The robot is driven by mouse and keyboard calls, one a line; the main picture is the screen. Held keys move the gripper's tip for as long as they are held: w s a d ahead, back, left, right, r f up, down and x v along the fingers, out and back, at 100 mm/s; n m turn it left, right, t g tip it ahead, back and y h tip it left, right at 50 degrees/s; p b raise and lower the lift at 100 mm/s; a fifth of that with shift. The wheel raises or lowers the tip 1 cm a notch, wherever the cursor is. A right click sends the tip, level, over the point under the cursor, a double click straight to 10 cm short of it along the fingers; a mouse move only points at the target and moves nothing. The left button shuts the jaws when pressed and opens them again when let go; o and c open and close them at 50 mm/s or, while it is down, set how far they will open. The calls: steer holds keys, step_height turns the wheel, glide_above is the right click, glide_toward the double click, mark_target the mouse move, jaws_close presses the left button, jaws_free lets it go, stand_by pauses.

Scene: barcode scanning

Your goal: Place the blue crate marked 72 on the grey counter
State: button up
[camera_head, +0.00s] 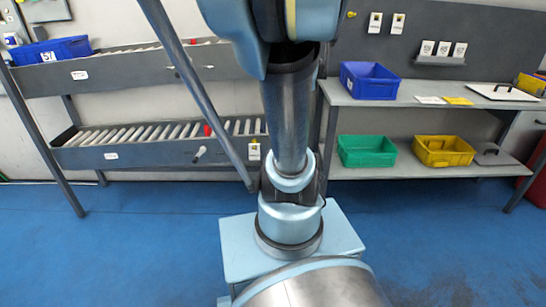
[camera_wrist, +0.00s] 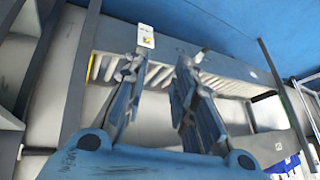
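One blue crate (camera_head: 65,49) sits at the left end of the rack's upper roller shelf. Its white label shows two digits, too small to read surely. A second blue crate (camera_head: 370,84) stands on the grey counter (camera_head: 420,97) at the right; I cannot read a 72 on it. In the wrist view, my gripper (camera_wrist: 160,68) has its two fingers apart with nothing between them. The rack is behind it in that tilted view, and part of a blue crate (camera_wrist: 283,166) shows at the lower right, apart from the fingers. In the head view my arm hides the gripper.
A green crate (camera_head: 366,151) and a yellow crate (camera_head: 442,151) stand on the shelf below the counter. A white board (camera_head: 503,92) and papers lie on the counter's right part. The lower roller shelf (camera_head: 130,134) is empty. Blue floor is clear at the left.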

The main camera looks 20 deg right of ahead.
steer(key=s+a+f+g+h, duration=0.1)
steer(key=s+f, duration=0.3)
steer(key=s, duration=0.4)
steer(key=s+a+f+g+h, duration=0.1)
steer(key=s+a+f+g, duration=0.1)
steer(key=s, duration=0.5)
steer(key=shift+s+a+f+g, duration=0.4)
steer(key=shift+a+f, duration=0.3)
steer(key=shift+f, duration=0.15)
steer(key=shift+w+f, duration=0.2)
steer(key=shift+w, duration=0.2)
